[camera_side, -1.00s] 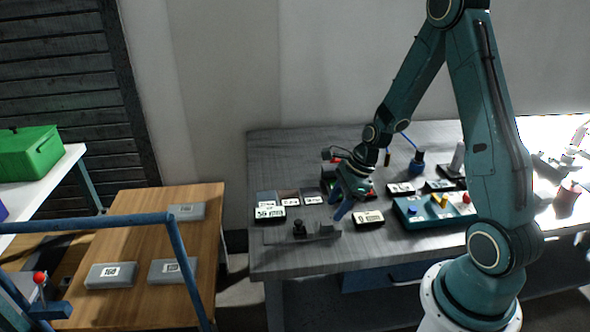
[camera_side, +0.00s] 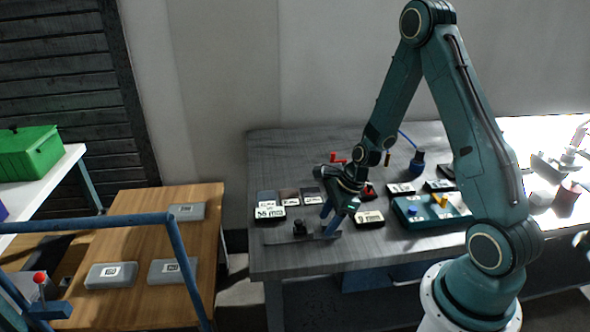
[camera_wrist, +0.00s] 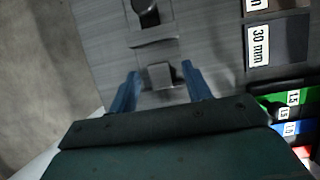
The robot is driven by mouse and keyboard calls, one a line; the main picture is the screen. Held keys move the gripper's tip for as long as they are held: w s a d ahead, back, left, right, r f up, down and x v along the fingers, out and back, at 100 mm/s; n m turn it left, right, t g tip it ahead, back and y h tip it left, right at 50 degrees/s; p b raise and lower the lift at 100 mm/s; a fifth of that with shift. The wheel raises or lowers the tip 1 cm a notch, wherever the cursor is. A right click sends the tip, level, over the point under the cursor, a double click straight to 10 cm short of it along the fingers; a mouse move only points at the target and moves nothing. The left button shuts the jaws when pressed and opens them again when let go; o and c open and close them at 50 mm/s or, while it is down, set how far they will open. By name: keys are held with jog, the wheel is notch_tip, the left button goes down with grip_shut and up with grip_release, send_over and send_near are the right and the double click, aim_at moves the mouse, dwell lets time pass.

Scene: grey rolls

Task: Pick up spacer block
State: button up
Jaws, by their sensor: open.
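A small grey block, seemingly the spacer block (camera_wrist: 160,75), sits on a flat grey fixture in the wrist view. My gripper (camera_wrist: 160,69) is open, with one blue finger on either side of the block and a visible gap to each. In the side view my gripper (camera_side: 328,224) points down over the right end of the fixture (camera_side: 275,238), near the table's front edge. There the block is largely hidden by the fingers. Whether the fingertips reach down to the block's level is hard to tell.
A black knob (camera_side: 299,228) stands on the fixture left of my gripper. Labelled blocks lie close by, one (camera_side: 269,213) to the left and one (camera_side: 369,218) to the right. A teal tray (camera_side: 405,222) is farther right. A wooden table (camera_side: 140,240) stands left.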

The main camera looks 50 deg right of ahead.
dwell(0.3)
grip_shut()
jog(key=shift+r, duration=0.15)
notch_tip(320, 180, up, 20)
dwell(1.0)
dwell(0.5)
